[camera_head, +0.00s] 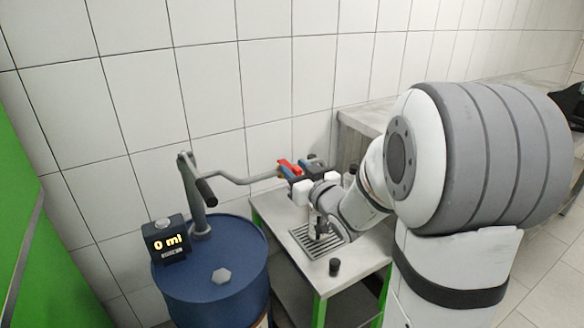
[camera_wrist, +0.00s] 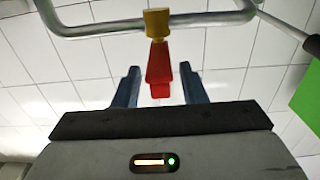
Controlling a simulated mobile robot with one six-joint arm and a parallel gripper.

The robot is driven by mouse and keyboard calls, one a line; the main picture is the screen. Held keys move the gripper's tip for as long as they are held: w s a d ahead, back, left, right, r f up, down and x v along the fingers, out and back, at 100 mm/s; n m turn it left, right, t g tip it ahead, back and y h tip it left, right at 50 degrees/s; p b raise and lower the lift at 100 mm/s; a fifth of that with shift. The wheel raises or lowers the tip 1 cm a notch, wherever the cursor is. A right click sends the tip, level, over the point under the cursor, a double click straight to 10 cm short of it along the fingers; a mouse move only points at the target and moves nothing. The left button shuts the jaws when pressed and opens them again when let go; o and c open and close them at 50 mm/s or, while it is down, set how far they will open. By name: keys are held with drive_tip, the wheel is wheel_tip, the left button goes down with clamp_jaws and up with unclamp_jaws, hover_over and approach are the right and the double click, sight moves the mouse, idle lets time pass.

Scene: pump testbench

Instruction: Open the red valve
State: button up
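The red valve (camera_head: 287,168) sits on a grey pipe above the small white table in the head view. In the wrist view its red handle (camera_wrist: 159,68) hangs from a yellow fitting (camera_wrist: 157,22) on the pipe and points toward my gripper. My gripper (camera_wrist: 160,72) is open, one blue-grey finger on each side of the handle's lower end. There are visible gaps on both sides and no contact shows. I cannot tell exactly how deep the handle reaches between the fingers.
A blue drum (camera_head: 222,275) with a hand pump (camera_head: 190,190) and a display (camera_head: 166,240) reading "0 ml" stands at the left. A tiled wall is close behind the pipe.

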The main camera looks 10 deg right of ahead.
drive_tip(key=shift+w+a, duration=0.25)
drive_tip(key=shift+w, duration=0.45)
clamp_jaws()
